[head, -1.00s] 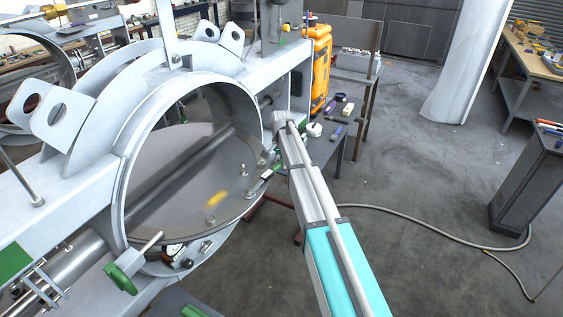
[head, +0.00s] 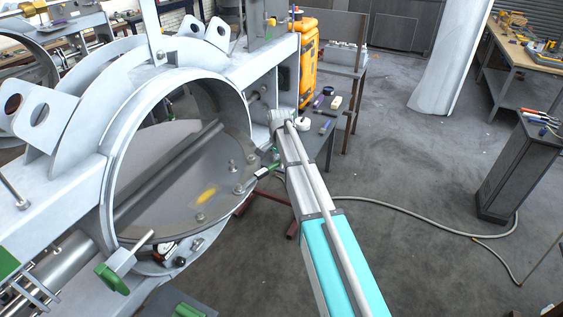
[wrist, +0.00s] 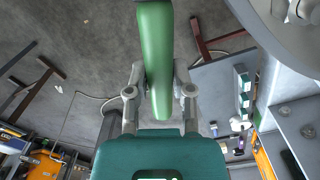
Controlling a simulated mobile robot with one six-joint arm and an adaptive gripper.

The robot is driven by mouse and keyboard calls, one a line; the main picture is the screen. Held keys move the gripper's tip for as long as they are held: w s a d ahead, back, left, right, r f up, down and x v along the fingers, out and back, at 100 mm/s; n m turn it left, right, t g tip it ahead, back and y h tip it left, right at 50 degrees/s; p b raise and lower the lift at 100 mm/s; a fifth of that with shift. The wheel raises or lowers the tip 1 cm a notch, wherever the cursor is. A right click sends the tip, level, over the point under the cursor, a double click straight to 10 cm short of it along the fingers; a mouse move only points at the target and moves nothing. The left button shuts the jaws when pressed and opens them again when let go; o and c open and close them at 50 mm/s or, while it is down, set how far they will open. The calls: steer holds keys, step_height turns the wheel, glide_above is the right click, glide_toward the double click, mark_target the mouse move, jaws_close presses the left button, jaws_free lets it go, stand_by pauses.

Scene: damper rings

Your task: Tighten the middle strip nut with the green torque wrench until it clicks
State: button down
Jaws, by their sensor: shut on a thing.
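The green torque wrench handle (wrist: 157,60) runs upright through the middle of the wrist view. My gripper (wrist: 158,92) has a finger on each side of this handle and is shut on it. The wrench's head is not visible there. In the head view, a small green and white part (head: 267,171) shows at the right rim of the large damper ring (head: 112,165); I cannot tell whether it is the wrench. Several bolts stand inside the ring, including one nut (head: 238,188) near its lower right. I cannot tell which is the middle strip nut.
Another green-handled part (head: 112,278) sits at the ring's lower left. An orange case (head: 307,60) and a low table with small items (head: 332,110) stand behind my arm. A dark pedestal (head: 515,170) is at right. A hose (head: 400,212) crosses open floor.

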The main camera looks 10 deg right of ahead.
steer(key=shift+s+d+m, duration=0.35)
steer(key=shift+s+m, duration=0.2)
steer(key=shift+s, duration=0.25)
steer(key=shift+s+d+m, duration=0.4)
steer(key=shift+s+m, duration=0.1)
steer(key=shift+s, duration=0.35)
steer(key=shift+s+d+m, duration=0.35)
steer(key=shift+s+m, duration=0.2)
steer(key=shift+s, duration=0.25)
steer(key=shift+s, duration=0.2)
steer(key=shift+s+d+m, duration=0.2)
steer(key=shift+s+m, duration=0.45)
steer(key=shift+s, duration=0.4)
steer(key=shift+s+d+m, duration=0.2)
steer(key=shift+s+m, duration=0.45)
steer(key=shift+s, duration=0.35)
steer(key=shift+w, duration=0.15)
steer(key=shift+w+a+r+n, duration=0.15)
steer(key=shift+w+n, duration=0.25)
steer(key=shift+w, duration=0.35)
steer(key=shift+w, duration=0.15)
